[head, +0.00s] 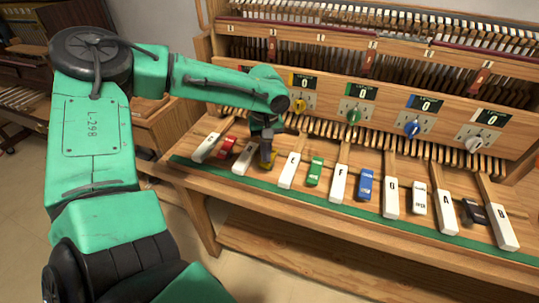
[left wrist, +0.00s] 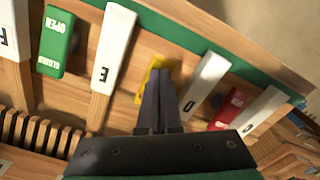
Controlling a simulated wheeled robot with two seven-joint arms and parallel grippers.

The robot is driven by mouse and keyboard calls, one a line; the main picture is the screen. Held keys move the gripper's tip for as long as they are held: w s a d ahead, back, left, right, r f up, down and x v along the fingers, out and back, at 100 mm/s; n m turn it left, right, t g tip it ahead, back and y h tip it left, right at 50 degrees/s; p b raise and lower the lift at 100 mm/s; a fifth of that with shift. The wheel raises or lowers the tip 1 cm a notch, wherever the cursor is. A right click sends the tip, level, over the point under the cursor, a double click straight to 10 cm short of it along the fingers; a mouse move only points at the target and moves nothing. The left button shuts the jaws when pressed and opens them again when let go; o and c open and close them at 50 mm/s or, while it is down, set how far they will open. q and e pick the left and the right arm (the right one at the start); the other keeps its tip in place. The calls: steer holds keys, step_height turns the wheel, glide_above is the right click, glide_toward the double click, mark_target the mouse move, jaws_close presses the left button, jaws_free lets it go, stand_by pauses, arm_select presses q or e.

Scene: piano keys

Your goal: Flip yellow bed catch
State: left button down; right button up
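The yellow bed catch (head: 267,165) sits on the wooden key bed between the white D key (head: 245,158) and the white E key (head: 290,170). My left gripper (head: 266,152) points down right over it and hides much of it. In the left wrist view the yellow catch (left wrist: 146,82) shows beside and beyond the dark fingertips (left wrist: 160,72). The fingers lie close together with nothing visible between them. I cannot tell whether they touch the catch. My right gripper is in neither view.
Red (head: 227,147), green (head: 315,171) and blue (head: 365,185) catches sit between other white keys. A green strip (head: 340,217) runs along the front edge. Coloured knobs, such as the green one (head: 353,116), line the upright panel behind.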

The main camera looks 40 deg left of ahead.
arm_select(q)
steer(key=shift+f, duration=0.3)
steer(key=shift+r, duration=0.15)
step_height(320, 180, up, 7)
steer(key=p, duration=0.7)
